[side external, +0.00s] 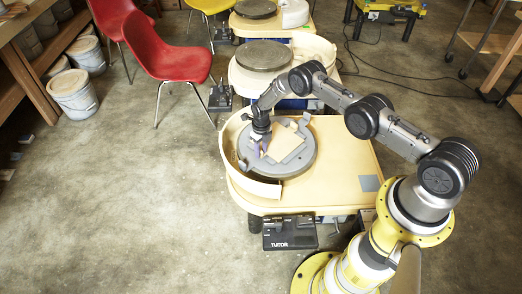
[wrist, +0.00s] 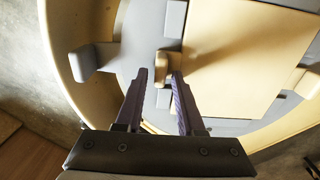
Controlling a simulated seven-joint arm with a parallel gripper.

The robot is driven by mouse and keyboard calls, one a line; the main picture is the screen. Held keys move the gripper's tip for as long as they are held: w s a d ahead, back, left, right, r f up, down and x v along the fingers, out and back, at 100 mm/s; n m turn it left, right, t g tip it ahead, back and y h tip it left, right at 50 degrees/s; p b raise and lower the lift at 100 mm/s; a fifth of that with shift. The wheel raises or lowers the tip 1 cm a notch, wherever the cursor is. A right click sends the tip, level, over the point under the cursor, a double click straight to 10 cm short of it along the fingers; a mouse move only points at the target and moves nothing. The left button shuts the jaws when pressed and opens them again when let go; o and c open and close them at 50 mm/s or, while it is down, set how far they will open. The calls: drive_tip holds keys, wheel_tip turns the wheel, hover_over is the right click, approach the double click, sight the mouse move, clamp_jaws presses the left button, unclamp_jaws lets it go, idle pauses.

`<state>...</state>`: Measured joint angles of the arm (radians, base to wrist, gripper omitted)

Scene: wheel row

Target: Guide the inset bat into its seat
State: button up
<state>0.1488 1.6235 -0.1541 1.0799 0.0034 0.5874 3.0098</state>
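The inset bat is a pale tan square board (side external: 284,145) lying at the grey round wheel head (side external: 301,164) on the nearest potter's wheel. In the wrist view the bat (wrist: 250,55) fills the upper right, beside a grey bar. I cannot tell whether it lies flush in its seat. A small tan block (wrist: 167,66) on a grey piece shows just left of the bat. My gripper (wrist: 160,76) has its two purple fingers apart, with their tips around or just short of this block; contact is not clear. In the side view my gripper (side external: 264,149) is low over the head's left part.
A cream splash pan (side external: 263,190) curves around the wheel head's left side. Grey lugs (wrist: 92,60) stand up on the head. Two more wheels (side external: 265,55) are in a row behind. Red chairs (side external: 163,65) and buckets (side external: 73,94) stand at left. The floor at front left is clear.

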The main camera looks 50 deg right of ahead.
drive_tip(key=shift+r, duration=0.3)
idle(0.4)
drive_tip(key=shift+r, duration=0.35)
drive_tip(key=shift+r, duration=1.05)
drive_tip(key=o, duration=0.6)
drive_tip(key=shift+c, duration=0.2)
drive_tip(key=o, duration=0.4)
drive_tip(key=shift+o, duration=0.2)
